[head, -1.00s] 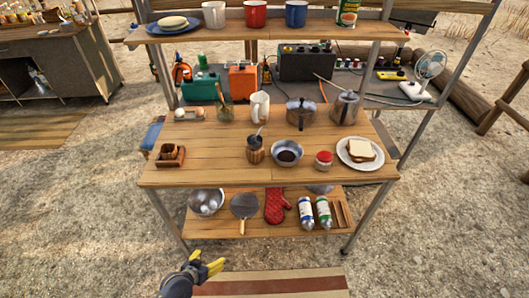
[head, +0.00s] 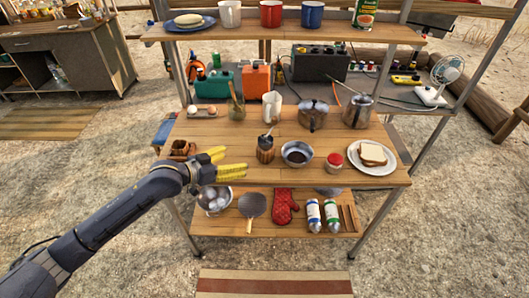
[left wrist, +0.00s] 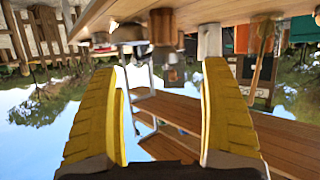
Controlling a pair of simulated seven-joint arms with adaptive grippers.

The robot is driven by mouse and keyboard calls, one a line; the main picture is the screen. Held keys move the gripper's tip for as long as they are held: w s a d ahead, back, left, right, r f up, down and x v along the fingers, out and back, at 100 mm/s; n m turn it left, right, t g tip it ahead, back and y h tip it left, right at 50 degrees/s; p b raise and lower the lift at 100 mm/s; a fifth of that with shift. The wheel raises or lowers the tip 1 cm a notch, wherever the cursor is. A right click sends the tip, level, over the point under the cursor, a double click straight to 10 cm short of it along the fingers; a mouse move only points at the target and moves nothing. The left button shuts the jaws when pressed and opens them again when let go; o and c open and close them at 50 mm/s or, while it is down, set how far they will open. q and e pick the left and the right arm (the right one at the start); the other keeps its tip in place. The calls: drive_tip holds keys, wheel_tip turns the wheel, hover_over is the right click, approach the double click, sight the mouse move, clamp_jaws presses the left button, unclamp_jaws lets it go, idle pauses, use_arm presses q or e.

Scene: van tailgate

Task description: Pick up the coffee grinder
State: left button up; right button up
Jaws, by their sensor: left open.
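The coffee grinder (head: 265,150) looks like a small wooden cylinder with a metal top. It stands upright on the middle shelf, left of a metal bowl with dark contents (head: 297,153). My left gripper (head: 233,159) is open and empty, its yellow fingers pointing right toward the grinder, a short way left of it at the shelf's front edge. The left wrist view is upside down. There, a brown body that seems to be the grinder (left wrist: 162,27) shows between and beyond the open fingers. My right gripper is not in view.
A wooden holder (head: 183,149) stands close behind my left gripper. A white pitcher (head: 271,106) is behind the grinder. A red-lidded jar (head: 334,161) and a plate with bread (head: 389,165) stand farther right. The lower shelf (head: 290,223) holds a pan and bottles.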

sight(260, 150)
use_arm(q)
drive_tip(key=x, duration=1.7)
drive_tip(key=shift+w+a+r, duration=0.2)
drive_tip(key=shift+w, duration=0.25)
drive_tip(key=c, duration=1.7)
